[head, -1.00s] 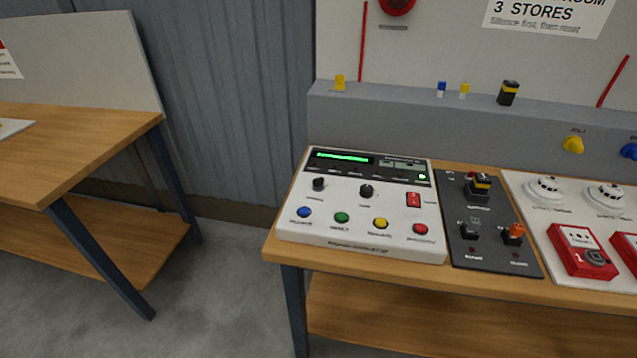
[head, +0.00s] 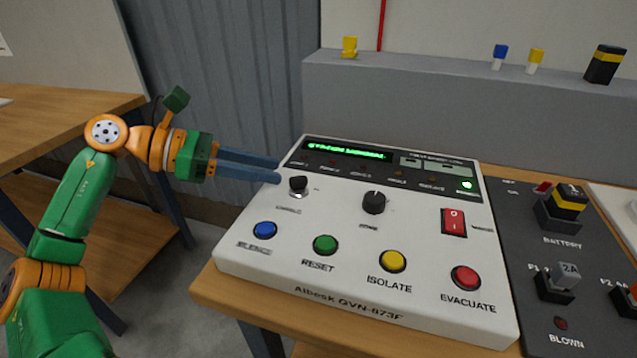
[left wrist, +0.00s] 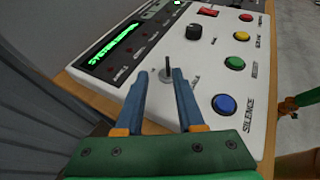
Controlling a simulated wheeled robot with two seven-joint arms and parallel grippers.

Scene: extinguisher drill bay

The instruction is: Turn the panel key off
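The white control panel (head: 340,239) lies on the wooden bench. Its key switch (head: 298,185), with a small dark key standing in a metal collar, is at the panel's upper left. My left gripper (head: 279,170) reaches in from the left, its blue fingers parted and empty, with the tips just short of the key in the picture. In the left wrist view the key (left wrist: 166,74) shows between and just beyond the two fingertips (left wrist: 160,76). I cannot tell whether either finger touches it. My right gripper is not seen.
A black knob (head: 374,202) sits right of the key, with a red rocker switch (head: 453,222) beyond. Blue (head: 264,230), green (head: 325,244), yellow (head: 393,261) and red (head: 466,277) buttons line the front. A dark battery and fuse board (head: 590,250) adjoins the panel's right side.

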